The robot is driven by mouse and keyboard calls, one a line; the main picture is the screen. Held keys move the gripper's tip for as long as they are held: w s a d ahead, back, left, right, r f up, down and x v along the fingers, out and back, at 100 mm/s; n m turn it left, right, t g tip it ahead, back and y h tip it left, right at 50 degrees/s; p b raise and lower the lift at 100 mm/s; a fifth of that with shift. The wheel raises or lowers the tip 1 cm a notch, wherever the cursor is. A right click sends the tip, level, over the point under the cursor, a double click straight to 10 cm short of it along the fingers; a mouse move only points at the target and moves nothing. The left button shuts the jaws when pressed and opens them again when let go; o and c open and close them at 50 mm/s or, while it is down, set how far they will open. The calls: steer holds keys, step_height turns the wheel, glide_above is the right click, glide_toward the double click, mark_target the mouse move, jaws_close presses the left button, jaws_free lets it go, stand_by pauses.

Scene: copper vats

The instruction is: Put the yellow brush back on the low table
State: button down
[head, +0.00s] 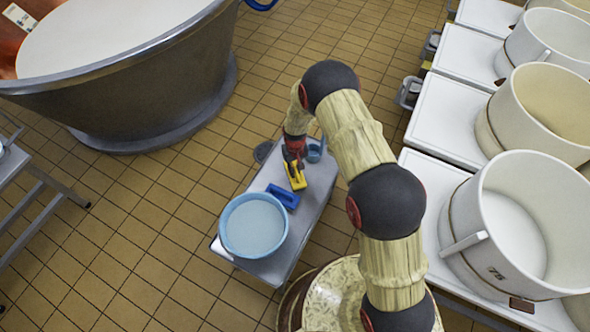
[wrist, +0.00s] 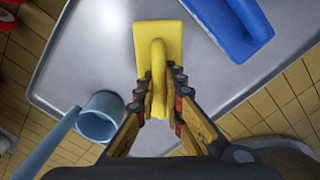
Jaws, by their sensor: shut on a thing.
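The yellow brush (wrist: 158,42) has a flat rectangular block and a raised handle. My gripper (wrist: 160,98) is shut on the handle, with a finger on each side of it in the wrist view. In the head view the yellow brush (head: 296,177) is at or just over the low grey metal table (head: 317,196), below my gripper (head: 293,160). I cannot tell whether the brush touches the table top. The table top (wrist: 95,55) fills much of the wrist view.
A blue brush (head: 283,196) lies on the table, beside a light-blue basin (head: 253,226) at its near end. A blue ladle (head: 314,152) stands at the far end. White tubs (head: 515,230) line the right. A large vat (head: 150,90) stands at upper left.

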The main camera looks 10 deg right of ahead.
steer(key=c, duration=1.9)
jaws_free()
steer(key=shift+r, duration=0.1)
steer(key=s+d+r+m+t+p, duration=0.1)
steer(key=s+d+r+p, duration=0.15)
steer(key=r, duration=1.95)
steer(key=s+d+r+t+p, duration=0.2)
steer(key=s+d+r, duration=0.15)
steer(key=r, duration=1.75)
steer(key=s+d+r+t, duration=0.1)
steer(key=s+d+r, duration=0.2)
steer(key=s+r, duration=0.5)
steer(key=s+d+r+m+t, duration=0.1)
steer(key=s+d+r, duration=0.2)
steer(key=s+r, duration=0.4)
steer(key=s, duration=0.9)
steer(key=shift+r+t, duration=0.3)
steer(key=shift+r, duration=0.1)
